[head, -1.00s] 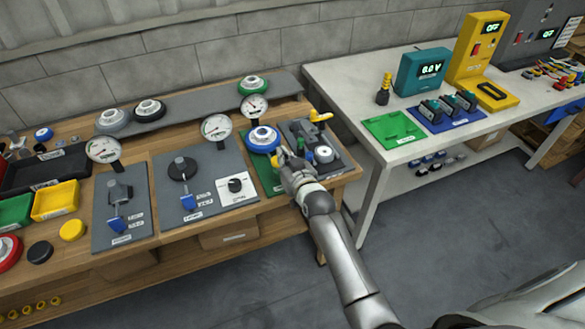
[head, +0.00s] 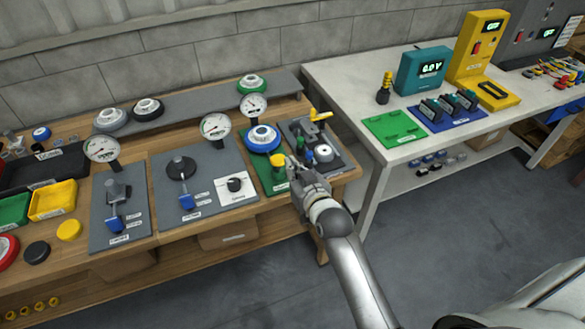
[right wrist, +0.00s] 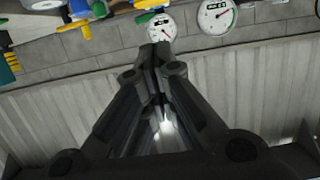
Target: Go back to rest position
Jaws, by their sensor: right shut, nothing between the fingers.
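My right gripper (head: 294,168) is shut and empty in the head view. It is in front of the right end of the wooden bench, beside a green plate with a blue and white round part (head: 263,138) and a small yellow part (head: 278,159). In the right wrist view its dark fingers (right wrist: 157,50) are closed together, with a dial gauge (right wrist: 162,29) beyond the tips. My left gripper is not in view.
The wooden bench (head: 180,236) holds grey panels, gauges and bins. A white table (head: 345,80) stands to the right with meters and coloured trays. Grey floor (head: 450,225) is free in front of both.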

